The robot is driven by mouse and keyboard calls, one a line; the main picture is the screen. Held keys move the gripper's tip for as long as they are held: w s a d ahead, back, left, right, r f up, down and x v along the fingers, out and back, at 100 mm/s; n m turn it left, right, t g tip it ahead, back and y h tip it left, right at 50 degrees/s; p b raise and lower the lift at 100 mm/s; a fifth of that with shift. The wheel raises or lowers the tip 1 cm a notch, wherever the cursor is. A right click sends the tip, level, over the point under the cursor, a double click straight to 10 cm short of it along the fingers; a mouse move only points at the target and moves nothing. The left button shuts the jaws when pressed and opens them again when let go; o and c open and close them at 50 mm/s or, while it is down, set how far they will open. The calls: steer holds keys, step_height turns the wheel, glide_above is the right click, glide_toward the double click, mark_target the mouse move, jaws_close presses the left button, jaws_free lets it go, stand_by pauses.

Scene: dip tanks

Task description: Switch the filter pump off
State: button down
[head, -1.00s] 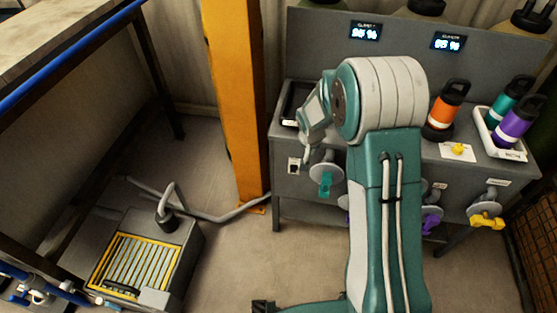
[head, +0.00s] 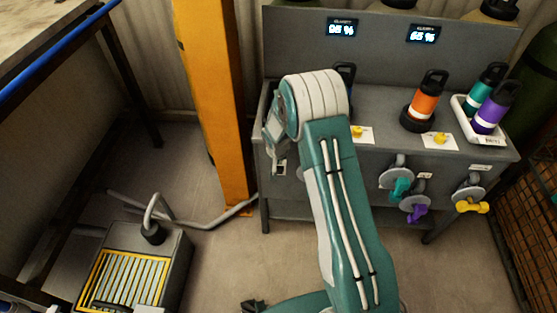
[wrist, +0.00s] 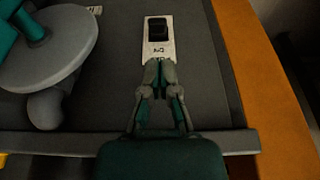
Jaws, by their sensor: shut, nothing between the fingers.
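A small light plate with a black rocker switch (wrist: 158,29) is on the grey front panel of the bench, and a small printed mark sits below the rocker. It also shows in the head view as a small switch plate (head: 280,168) near the bench's left end. My gripper (wrist: 158,63) is shut and empty, with its fingertips at the plate's lower edge in the wrist view, just below the rocker. I cannot tell whether they touch. In the head view my arm hides most of the gripper. The rocker's position is too dark to read.
A grey disc with a teal handle (wrist: 48,50) sits left of the switch. An orange post (head: 215,110) stands just left of the bench. Valves with teal, purple and yellow handles (head: 471,207) stick out further right. A grey box with a yellow grille (head: 170,250) is at lower left.

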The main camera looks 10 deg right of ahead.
mark_target(280, 170)
steer(key=x, duration=0.6)
steer(key=shift+w+d+f, duration=0.1)
steer(key=shift+d+f, duration=0.15)
steer(key=shift+f, duration=0.15)
